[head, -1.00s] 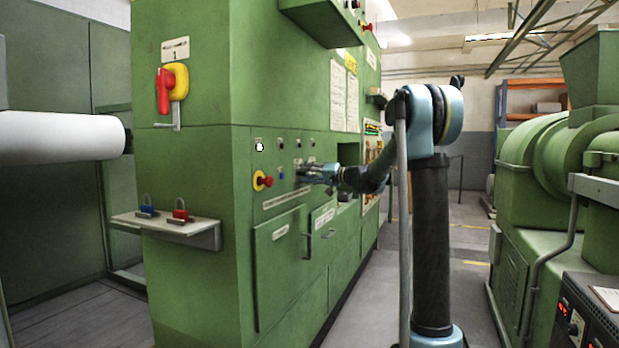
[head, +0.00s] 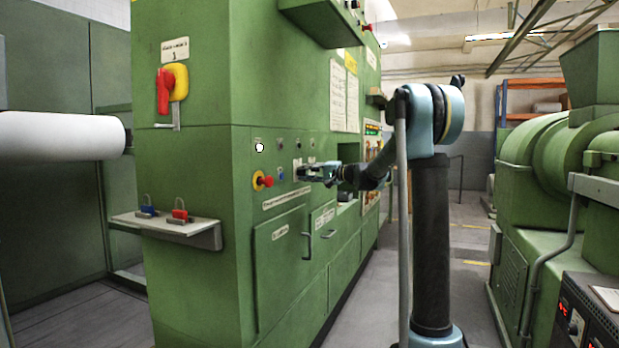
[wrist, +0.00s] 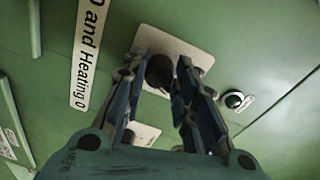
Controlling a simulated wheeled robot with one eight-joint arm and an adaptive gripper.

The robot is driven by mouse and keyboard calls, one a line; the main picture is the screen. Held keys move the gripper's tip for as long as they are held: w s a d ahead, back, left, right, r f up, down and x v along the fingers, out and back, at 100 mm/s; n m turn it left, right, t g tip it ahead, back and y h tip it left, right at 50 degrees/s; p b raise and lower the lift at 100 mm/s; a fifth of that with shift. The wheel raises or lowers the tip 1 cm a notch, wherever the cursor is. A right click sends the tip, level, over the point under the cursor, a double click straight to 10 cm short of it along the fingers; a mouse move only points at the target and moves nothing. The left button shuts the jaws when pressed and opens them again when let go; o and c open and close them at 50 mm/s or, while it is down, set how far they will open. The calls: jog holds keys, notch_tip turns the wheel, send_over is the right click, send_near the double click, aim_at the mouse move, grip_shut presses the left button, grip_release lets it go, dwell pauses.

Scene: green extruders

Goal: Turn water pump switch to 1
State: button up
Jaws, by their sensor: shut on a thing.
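A dark round switch knob (wrist: 158,73) sits on a pale plate (wrist: 180,46) on the green cabinet front in the wrist view. My gripper (wrist: 158,78) has one finger on each side of this knob and is shut on it. The fingers hide part of the knob, and its pointer position cannot be read. In the head view my gripper (head: 300,173) reaches left to the panel, and the knob is hidden there. No water pump lettering is readable.
A label ending in "and Heating 0" (wrist: 90,50) and a small round black button (wrist: 234,99) are beside the plate. A red emergency button (head: 265,181) is left of my gripper. A shelf with padlocks (head: 200,232) juts out. The aisle floor (head: 470,270) is clear.

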jog(key=m, duration=0.4)
jog(key=shift+a+g, duration=0.1)
jog(key=shift+g, duration=0.2)
jog(key=shift+m, duration=1.4)
jog(key=shift+s, duration=0.1)
jog(key=o, duration=1)
jog(key=shift+a+f, duration=0.1)
jog(key=shift+o, duration=0.2)
